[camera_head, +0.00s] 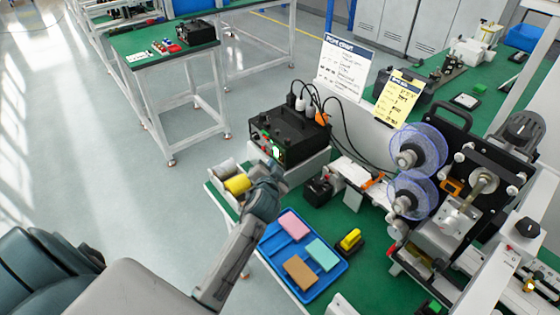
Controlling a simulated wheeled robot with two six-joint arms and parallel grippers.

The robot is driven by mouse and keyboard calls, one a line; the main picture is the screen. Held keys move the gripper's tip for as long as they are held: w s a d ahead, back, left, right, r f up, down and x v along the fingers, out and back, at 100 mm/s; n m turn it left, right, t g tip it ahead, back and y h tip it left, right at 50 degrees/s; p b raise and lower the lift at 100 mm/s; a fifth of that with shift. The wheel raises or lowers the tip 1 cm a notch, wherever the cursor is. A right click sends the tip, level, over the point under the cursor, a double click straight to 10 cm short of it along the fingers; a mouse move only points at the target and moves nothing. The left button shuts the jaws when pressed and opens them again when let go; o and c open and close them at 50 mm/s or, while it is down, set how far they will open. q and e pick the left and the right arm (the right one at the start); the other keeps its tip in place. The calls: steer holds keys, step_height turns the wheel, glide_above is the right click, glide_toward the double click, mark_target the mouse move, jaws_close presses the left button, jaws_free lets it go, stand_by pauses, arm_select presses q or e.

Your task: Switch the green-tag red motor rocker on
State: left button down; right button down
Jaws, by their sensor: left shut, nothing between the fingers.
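A black control box (292,128) stands on a light block at the left end of the green bench. Its front face carries small green and white marks (276,151); the red rocker and its on or off position are too small to make out. My left gripper (274,168) is shut and empty, just in front of and below the box's front face. It partly covers the lower front, and I cannot tell whether it touches. My right gripper is not in view.
A blue tray (328,281) with coloured blocks lies right of my left arm. Rolls (237,184) sit at the bench's left edge. A coder machine with blue reels (417,148) fills the right. Cables rise behind the box. Another table (160,72) stands beyond open floor.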

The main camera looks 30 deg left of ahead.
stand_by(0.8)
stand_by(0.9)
arm_select(q)
steer(key=shift+w+d, duration=0.15)
steer(key=shift+w, duration=0.2)
steer(key=shift+w+d+f, duration=0.1)
steer(key=shift+w, duration=0.2)
stand_by(0.9)
steer(key=shift+s+a+p, duration=0.3)
steer(key=shift+s, duration=0.45)
